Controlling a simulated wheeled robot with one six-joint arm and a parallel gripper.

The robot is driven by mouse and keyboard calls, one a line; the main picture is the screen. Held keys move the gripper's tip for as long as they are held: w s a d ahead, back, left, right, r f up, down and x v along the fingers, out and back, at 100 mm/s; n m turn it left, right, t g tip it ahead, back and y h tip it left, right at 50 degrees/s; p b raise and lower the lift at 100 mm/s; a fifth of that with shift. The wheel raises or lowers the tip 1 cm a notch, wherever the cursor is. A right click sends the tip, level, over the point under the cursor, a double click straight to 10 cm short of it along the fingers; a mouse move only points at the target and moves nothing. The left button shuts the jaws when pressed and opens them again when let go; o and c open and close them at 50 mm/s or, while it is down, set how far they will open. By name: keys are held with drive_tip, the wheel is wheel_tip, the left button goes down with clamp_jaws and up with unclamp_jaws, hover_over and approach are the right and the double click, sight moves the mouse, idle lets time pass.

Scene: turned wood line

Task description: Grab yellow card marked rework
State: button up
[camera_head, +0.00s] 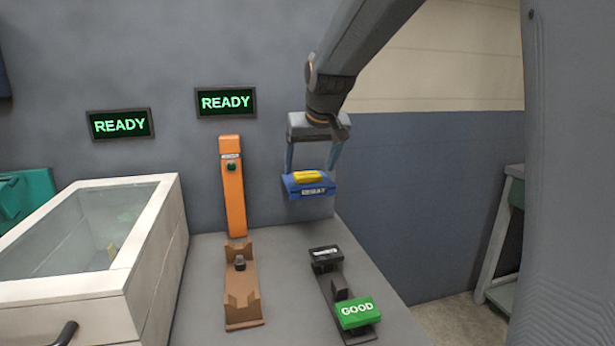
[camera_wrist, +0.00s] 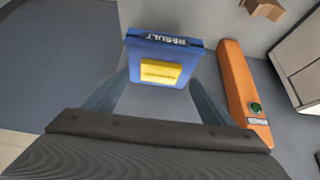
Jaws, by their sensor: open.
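The yellow card (camera_head: 308,176) lies on top of a blue holder (camera_head: 309,190) with a dark label at its front. In the wrist view the card (camera_wrist: 160,73) shows faint writing too small to read, and the blue holder (camera_wrist: 143,55) reads "RESULT". My gripper (camera_head: 310,166) is open and points down at the holder, one finger to each side of the card. In the wrist view the card lies between the fingers, with visible gaps, and I cannot tell how far the fingertips reach down.
An orange post (camera_head: 233,190) with a green button stands left of the holder. A brown cradle (camera_head: 242,308) and a green "GOOD" block (camera_head: 358,312) are on the grey bench (camera_head: 290,262). A white glass-topped box (camera_head: 150,240) stands at left. Two "READY" signs hang behind.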

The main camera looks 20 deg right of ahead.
sight(310, 176)
drive_tip(key=shift+x, duration=1.25)
drive_tip(key=c, duration=1.1)
